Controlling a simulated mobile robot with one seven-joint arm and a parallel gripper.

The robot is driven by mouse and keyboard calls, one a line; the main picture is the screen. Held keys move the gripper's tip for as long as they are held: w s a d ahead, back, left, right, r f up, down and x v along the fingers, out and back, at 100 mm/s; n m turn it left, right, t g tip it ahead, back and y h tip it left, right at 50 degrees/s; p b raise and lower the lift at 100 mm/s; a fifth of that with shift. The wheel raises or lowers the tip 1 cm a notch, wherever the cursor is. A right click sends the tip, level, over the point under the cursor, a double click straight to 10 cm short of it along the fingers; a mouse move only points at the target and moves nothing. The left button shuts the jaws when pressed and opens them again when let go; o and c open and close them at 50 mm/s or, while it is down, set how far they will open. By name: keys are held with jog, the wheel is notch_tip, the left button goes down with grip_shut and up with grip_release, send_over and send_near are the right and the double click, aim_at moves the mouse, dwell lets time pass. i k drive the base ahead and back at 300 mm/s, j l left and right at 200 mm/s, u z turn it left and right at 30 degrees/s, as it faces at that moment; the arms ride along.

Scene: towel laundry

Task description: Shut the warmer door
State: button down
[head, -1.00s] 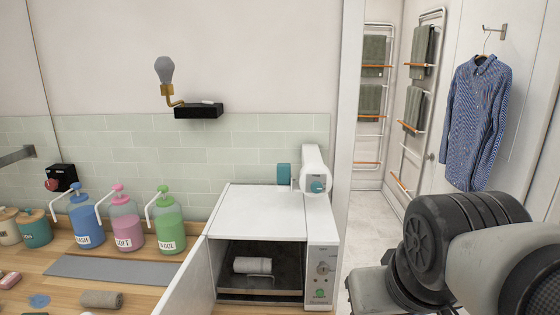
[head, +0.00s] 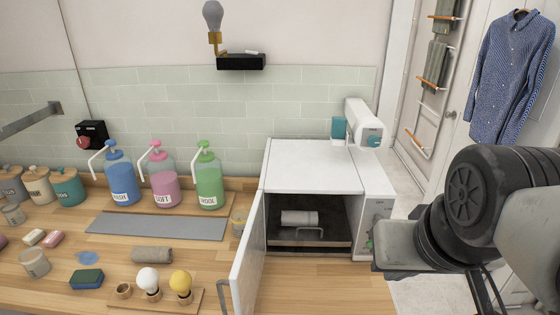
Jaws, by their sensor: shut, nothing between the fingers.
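The warmer (head: 314,165) is a white box on the wooden counter, right of the middle in the head view. Its door (head: 248,254) is hinged at the left and stands wide open, swung out toward me over the counter, with a handle (head: 225,296) near its lower free edge. A rolled pale towel (head: 299,218) lies inside on a rack. My arm comes in from the right. My gripper (head: 484,297) shows only partly, at the bottom edge right of the warmer and apart from the door; it is shut and empty.
Blue, pink and green pump bottles (head: 163,180) stand left of the warmer. A small jar (head: 239,222) is close to the door's hinge side. A bulb board (head: 155,299), a sponge (head: 87,279) and a rolled grey towel (head: 152,254) lie left of the door. The counter before the warmer is clear.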

aim_at(246, 271)
jog(key=j+z, duration=0.1)
jog(key=j, duration=0.35)
jog(key=k+j+z, duration=0.1)
jog(key=j, duration=0.4)
jog(key=j+z, duration=0.1)
jog(key=j, duration=0.35)
jog(key=k+j+z, duration=0.1)
jog(key=j, duration=0.35)
